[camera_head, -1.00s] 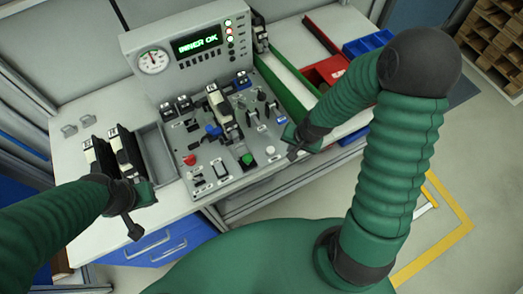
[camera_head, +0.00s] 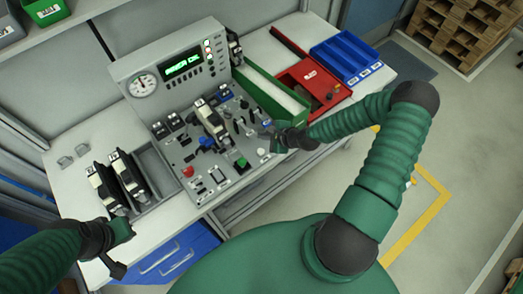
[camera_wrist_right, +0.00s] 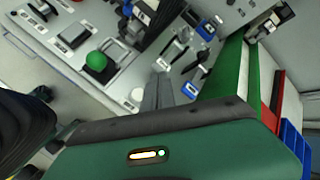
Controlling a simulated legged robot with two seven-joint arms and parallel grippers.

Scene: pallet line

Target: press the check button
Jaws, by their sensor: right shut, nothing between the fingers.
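The grey control panel (camera_head: 215,175) carries a green button (camera_head: 241,162), a red button (camera_head: 188,171) and a small white round button (camera_head: 262,152) at its right front. The button labels are too small to read, so I cannot tell which is the check button. In the right wrist view the green button (camera_wrist_right: 96,62) and the white button (camera_wrist_right: 137,95) show left of my right gripper (camera_wrist_right: 157,96). My right gripper (camera_head: 268,137) is shut and empty over the panel's right edge, close to the white button. My left gripper (camera_head: 118,252) is at the bench's front left, away from the panel; its jaws are unclear.
A display (camera_head: 184,65) with green text and a gauge (camera_head: 143,86) stand behind the panel. A dark device in a clamp (camera_head: 211,122) rises mid-panel. A green bin (camera_head: 262,95), a red tray (camera_head: 318,85) and a blue tray (camera_head: 350,55) are to the right.

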